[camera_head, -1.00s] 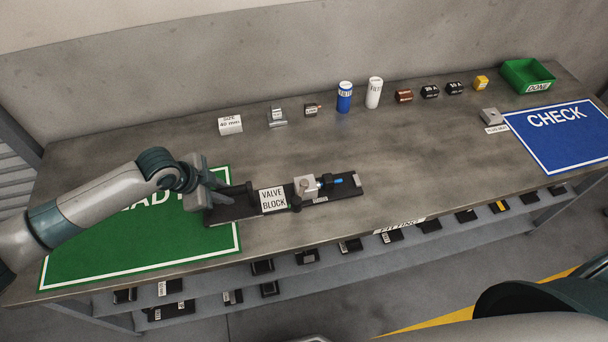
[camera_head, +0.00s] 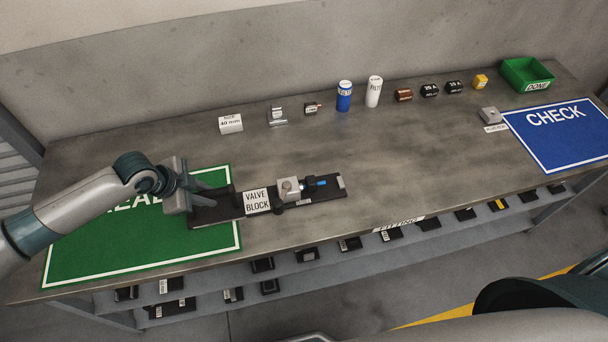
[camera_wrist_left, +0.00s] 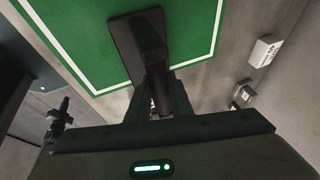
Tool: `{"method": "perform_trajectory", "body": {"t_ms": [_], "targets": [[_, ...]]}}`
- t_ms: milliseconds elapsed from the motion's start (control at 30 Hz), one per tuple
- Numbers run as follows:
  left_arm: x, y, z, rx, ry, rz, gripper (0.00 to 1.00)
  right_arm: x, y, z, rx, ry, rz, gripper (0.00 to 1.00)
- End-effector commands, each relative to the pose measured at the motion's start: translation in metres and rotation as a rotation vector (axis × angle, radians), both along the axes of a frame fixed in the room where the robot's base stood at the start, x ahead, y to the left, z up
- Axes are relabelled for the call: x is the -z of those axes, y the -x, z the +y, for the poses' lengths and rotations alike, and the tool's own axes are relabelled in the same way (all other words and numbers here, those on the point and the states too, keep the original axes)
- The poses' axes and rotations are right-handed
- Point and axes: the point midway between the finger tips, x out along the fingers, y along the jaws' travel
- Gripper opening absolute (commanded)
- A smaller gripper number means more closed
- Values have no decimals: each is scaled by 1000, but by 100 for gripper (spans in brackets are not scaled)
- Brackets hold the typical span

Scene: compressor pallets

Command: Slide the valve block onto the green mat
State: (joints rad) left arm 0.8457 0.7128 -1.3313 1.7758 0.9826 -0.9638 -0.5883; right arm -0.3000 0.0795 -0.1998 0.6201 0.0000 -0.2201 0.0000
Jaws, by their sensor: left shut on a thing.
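The valve block (camera_head: 288,187) is a grey block with a blue fitting, mounted on a long black base plate with a white "VALVE BLOCK" label. The plate's left end lies over the green mat (camera_head: 100,262); its right part, with the block, is on the bare bench. My left gripper (camera_head: 196,194) is shut on the plate's left end, above the mat. In the left wrist view the fingers (camera_wrist_left: 158,98) close on a dark upright part, with the plate end (camera_wrist_left: 139,40) on the green mat (camera_wrist_left: 80,35). My right gripper is not in view.
A blue "CHECK" mat (camera_head: 560,135) and a green "DONE" bin (camera_head: 528,75) are at the right. Several small parts, a blue can (camera_head: 344,97) and a white can (camera_head: 374,92) stand along the back. The bench middle is clear. A lower shelf holds several dark parts.

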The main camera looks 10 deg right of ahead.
Motion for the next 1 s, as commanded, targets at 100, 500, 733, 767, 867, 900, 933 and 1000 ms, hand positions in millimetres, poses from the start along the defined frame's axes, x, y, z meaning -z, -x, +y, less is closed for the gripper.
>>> {"method": "perform_trajectory", "body": {"t_ms": [100, 500, 733, 767, 867, 900, 933, 1000], "targets": [[6, 2, 4, -3, -11, 8, 0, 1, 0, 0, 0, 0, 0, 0], [2, 1, 1, -1, -4, 3, 41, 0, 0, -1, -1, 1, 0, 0], [-9, 3, 6, -1, -3, 1, 41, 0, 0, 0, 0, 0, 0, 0], [-12, 3, 7, -1, -3, 1, 41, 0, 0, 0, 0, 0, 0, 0], [-24, 6, 13, -1, -3, 0, 41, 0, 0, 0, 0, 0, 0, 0], [-29, 8, 15, 0, -4, 1, 41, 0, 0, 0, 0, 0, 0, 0], [-34, 9, 17, -1, -4, 0, 41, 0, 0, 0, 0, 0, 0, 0], [-44, 12, 22, -1, -3, 1, 41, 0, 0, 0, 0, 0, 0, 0]]}}
